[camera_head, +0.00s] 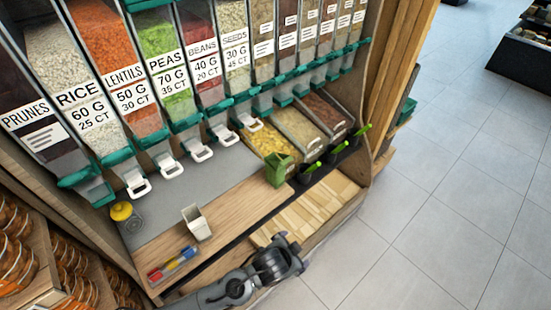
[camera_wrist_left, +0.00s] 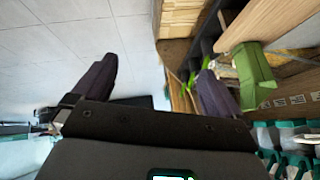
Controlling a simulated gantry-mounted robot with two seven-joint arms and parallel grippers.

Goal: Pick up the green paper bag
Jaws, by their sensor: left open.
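The green paper bag (camera_head: 278,171) stands upright on the wooden counter, near its right end, below the row of dispensers. It also shows in the left wrist view (camera_wrist_left: 254,76), right of the fingers and beyond them. My left gripper (camera_wrist_left: 155,92) is open, with its two dark fingers spread and nothing between them. In the head view my left arm comes in from the bottom left, and its dark end (camera_head: 285,258) is below the bag, in front of the counter and apart from it. My right gripper is not in view.
An open pale container (camera_head: 196,223) and red, yellow and blue items (camera_head: 172,264) are on the counter (camera_head: 160,240) to the left. A yellow-topped object (camera_head: 121,211) stands behind them. Bins with green scoops (camera_head: 312,169) are beside the bag. Open tiled floor (camera_head: 420,210) lies right.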

